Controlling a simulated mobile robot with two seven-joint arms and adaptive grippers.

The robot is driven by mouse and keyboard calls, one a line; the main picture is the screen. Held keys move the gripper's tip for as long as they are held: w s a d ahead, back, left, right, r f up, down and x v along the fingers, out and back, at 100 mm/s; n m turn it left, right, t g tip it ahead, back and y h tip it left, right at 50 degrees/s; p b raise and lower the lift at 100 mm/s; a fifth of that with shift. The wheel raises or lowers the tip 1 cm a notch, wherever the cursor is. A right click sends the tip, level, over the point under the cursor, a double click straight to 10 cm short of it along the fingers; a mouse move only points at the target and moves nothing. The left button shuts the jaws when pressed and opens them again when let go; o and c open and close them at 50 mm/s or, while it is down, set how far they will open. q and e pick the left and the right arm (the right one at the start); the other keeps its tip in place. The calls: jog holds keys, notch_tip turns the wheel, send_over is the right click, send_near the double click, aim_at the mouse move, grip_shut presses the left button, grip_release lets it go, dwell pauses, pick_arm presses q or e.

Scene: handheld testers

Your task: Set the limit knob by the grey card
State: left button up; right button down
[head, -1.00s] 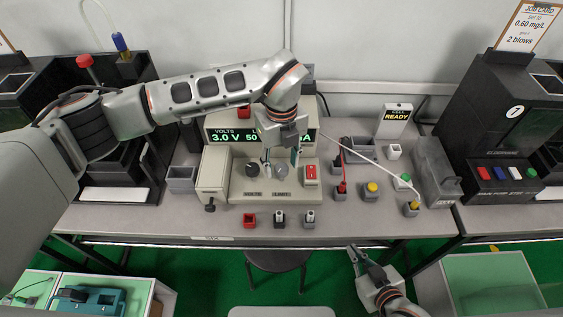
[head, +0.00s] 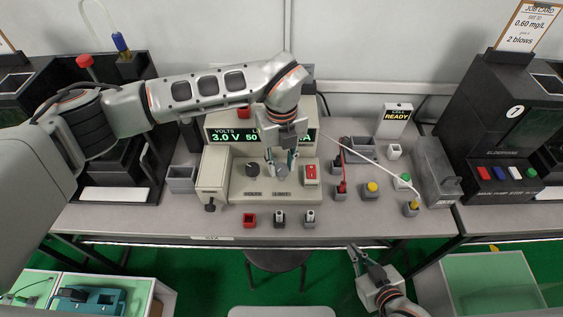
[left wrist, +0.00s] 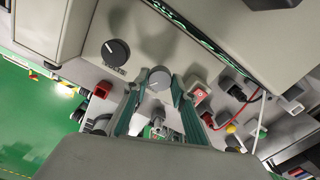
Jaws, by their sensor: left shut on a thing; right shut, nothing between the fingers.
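The power supply (head: 222,185) stands mid-table with a lit display (head: 233,137) reading 3.0 V and a figure starting 50, partly hidden by my arm. Its limit knob (head: 281,171) is grey and round, above the LIMIT label. It also shows in the left wrist view (left wrist: 158,79). My left gripper (head: 281,162) points down from above and is shut on the limit knob, one finger on each side. My right gripper (head: 360,256) is shut and empty, low in front of the table. I cannot pick out a grey card.
The dark volts knob (head: 252,169) is left of the limit knob; a red switch (head: 311,174) is close on the right. A red lead (head: 343,172) and a white lead (head: 375,160) run to small sockets on the right. A CELL READY sign (head: 397,115) stands behind.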

pick_arm(q)
jog(key=m, duration=0.5)
jog(key=m+b, duration=0.1)
jog(key=m, duration=0.5)
jog(key=shift+m, duration=0.3)
jog(key=m, duration=0.5)
jog(key=shift+b, duration=0.3)
jog(key=m, duration=0.6)
jog(key=o, duration=1.1)
